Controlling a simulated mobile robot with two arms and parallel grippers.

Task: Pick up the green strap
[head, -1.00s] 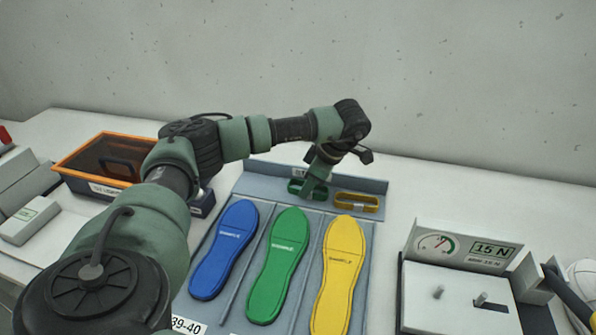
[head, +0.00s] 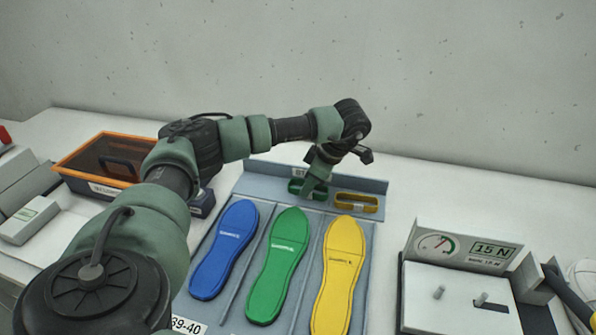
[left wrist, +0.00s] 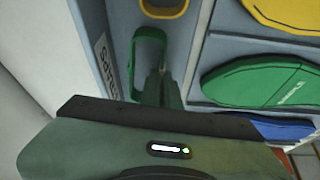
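The green strap (head: 296,187) is a closed loop in the rear section of the grey tray (head: 375,186), left of the yellow strap (head: 357,201). In the left wrist view the green strap (left wrist: 149,36) shows as a loop in front of the fingers. My left gripper (head: 317,186) points down at the strap's right side. In the left wrist view its fingers (left wrist: 161,78) are close together at one side of the loop and look shut on it. The contact itself is partly hidden. The strap still sits in the tray. My right gripper is not in view.
Blue (head: 223,250), green (head: 277,265) and yellow (head: 338,275) insoles lie in the tray in front of the straps. An orange-rimmed box (head: 85,148) stands at the left. A gauge fixture marked 15 N (head: 462,250) stands at the right. A wall rises behind.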

